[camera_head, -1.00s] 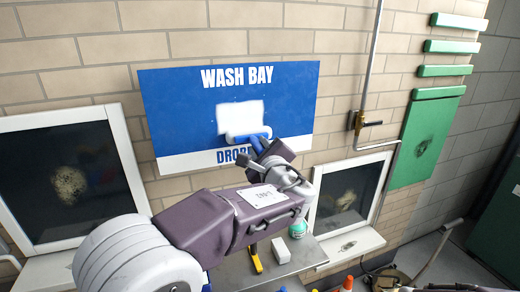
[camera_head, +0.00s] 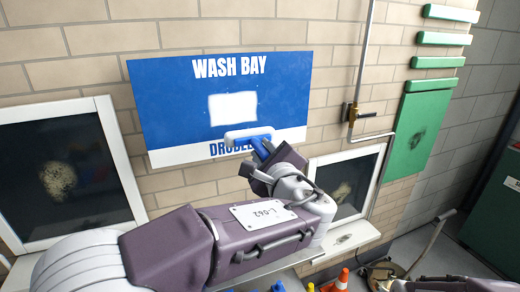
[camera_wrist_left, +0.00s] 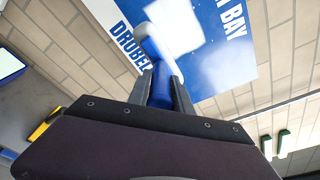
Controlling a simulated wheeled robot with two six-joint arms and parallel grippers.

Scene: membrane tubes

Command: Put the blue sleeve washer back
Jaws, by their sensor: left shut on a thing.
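The blue sleeve washer has a white sleeve bar (camera_head: 249,133) and a blue handle (camera_head: 262,148). My left gripper (camera_head: 266,157) is shut on the blue handle, with the bar beyond the fingertips. In the head view the bar overlaps the lower lettering of the wash bay sign (camera_head: 170,100); I cannot tell whether it touches. In the left wrist view the handle (camera_wrist_left: 160,85) stands between the fingers, with the white bar (camera_wrist_left: 147,48) crossing its top. My right gripper is out of view; only part of the right arm shows at the bottom right.
A white patch (camera_head: 232,109) is on the sign. Dark framed windows stand left (camera_head: 62,172) and right (camera_head: 347,185). A pipe with a valve (camera_head: 352,112) runs down the brick wall. Orange cones (camera_head: 342,279) show at the bottom. A yellow object (camera_wrist_left: 45,125) lies left in the wrist view.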

